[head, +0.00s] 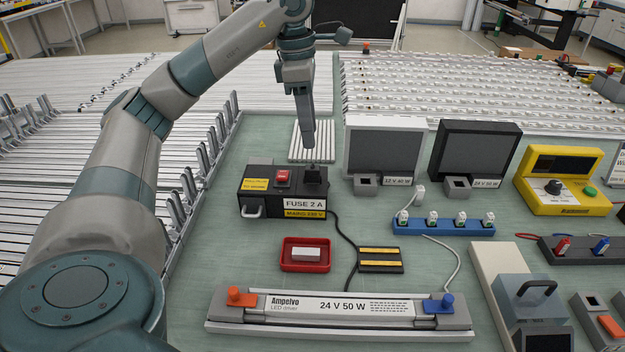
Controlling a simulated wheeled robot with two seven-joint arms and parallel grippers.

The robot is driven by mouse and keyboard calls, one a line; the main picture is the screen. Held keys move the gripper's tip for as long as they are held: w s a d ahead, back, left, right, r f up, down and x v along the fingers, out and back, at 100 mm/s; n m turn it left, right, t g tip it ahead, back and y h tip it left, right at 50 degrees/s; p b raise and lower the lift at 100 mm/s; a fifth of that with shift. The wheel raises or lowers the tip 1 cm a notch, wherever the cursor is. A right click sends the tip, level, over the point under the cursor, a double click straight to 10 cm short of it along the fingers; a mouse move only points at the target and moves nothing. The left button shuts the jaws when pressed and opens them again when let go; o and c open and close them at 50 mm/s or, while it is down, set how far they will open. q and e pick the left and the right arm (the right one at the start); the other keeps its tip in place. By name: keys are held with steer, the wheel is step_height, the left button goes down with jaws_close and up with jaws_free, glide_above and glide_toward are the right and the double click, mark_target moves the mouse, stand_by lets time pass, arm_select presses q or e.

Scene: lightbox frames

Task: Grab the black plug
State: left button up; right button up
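The black plug (314,178) sits at the right end of the top of a black fuse box (258,184) labelled "FUSE 2 A" and "MAINS 230 V". A black cord (345,232) runs from near the plug's end of the box toward the front. My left gripper (308,145) points straight down, with its fingertips just above or behind the plug. I see its fingers edge-on, one in front of the other, so the opening between them is hidden. I cannot tell whether they touch the plug. My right gripper is out of view.
A red switch (283,177) is on the box beside the plug. Two monitors (384,148) (474,150) and a blue socket strip (443,227) stand to the right. A red tray (305,267) and a long LED driver (338,308) lie in front.

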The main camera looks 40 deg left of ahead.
mark_target(312, 166)
arm_select(q)
steer(key=shift+w+d+f, duration=0.1)
steer(key=shift+f, duration=1.25)
steer(key=shift+w+d+f, duration=0.1)
steer(key=shift+f, duration=1.25)
steer(key=shift+f, duration=0.1)
step_height(312, 166, down, 4)
steer(key=shift+w+a+r+p, duration=0.15)
steer(key=shift+p, duration=0.3)
steer(key=shift+w+f, duration=0.1)
steer(key=shift+f, duration=0.55)
steer(key=shift+c, duration=0.3)
jaws_close()
